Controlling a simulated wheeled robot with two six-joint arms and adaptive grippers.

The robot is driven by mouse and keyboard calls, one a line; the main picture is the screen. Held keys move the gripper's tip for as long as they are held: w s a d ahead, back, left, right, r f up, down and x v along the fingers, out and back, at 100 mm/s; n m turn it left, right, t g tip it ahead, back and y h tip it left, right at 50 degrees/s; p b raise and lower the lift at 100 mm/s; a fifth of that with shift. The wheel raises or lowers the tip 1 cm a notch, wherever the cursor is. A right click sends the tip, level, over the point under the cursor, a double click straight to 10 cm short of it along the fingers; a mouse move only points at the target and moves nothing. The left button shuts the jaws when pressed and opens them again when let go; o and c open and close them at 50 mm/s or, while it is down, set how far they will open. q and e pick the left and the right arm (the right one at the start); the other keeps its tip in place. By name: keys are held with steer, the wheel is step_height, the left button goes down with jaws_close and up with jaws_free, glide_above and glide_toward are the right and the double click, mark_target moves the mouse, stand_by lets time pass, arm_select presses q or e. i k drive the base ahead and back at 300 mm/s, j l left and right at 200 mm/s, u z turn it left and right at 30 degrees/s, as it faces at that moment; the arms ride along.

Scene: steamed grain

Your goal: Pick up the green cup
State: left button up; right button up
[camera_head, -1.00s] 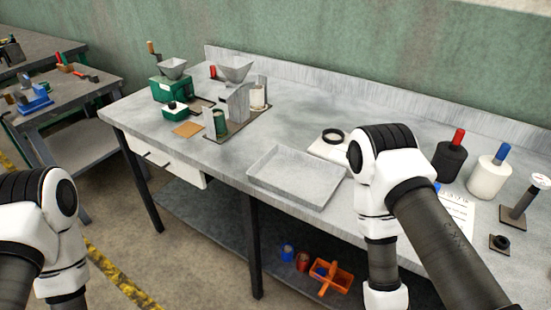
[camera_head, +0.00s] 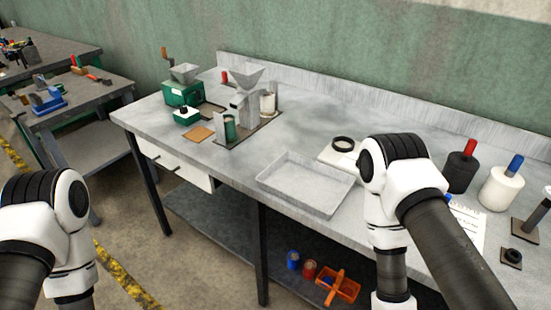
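A green cup (camera_head: 229,128) stands upright on the workbench, in front of the grey grinder with the hopper, at the front edge of its dark base plate. Both of my arms show only as upper links, the left at the lower left and the right in front of the bench's right part. Neither gripper is in the frame. Nothing is seen touching the cup.
The workbench (camera_head: 300,137) holds a green hand mill (camera_head: 182,92), a grey hopper grinder (camera_head: 247,88), a beige canister (camera_head: 268,104), a brown square (camera_head: 197,133), a shallow metal tray (camera_head: 306,183), a black bottle (camera_head: 460,172) and a white bottle (camera_head: 501,188). Orange carrier (camera_head: 341,287) sits below.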

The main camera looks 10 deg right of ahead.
mark_target(228, 129)
steer(key=i+j+z, duration=0.15)
steer(key=j, duration=0.25)
steer(key=i+j+z, duration=0.15)
steer(key=i+j, duration=0.15)
steer(key=i+j+z, duration=0.15)
steer(key=j, duration=0.35)
steer(key=i+j+z, duration=0.15)
steer(key=j, duration=0.3)
steer(key=i+j+z, duration=0.15)
steer(key=j, duration=0.3)
steer(key=i+j+z, duration=0.15)
steer(key=j, duration=0.3)
steer(key=j+z, duration=0.1)
steer(key=j, duration=0.4)
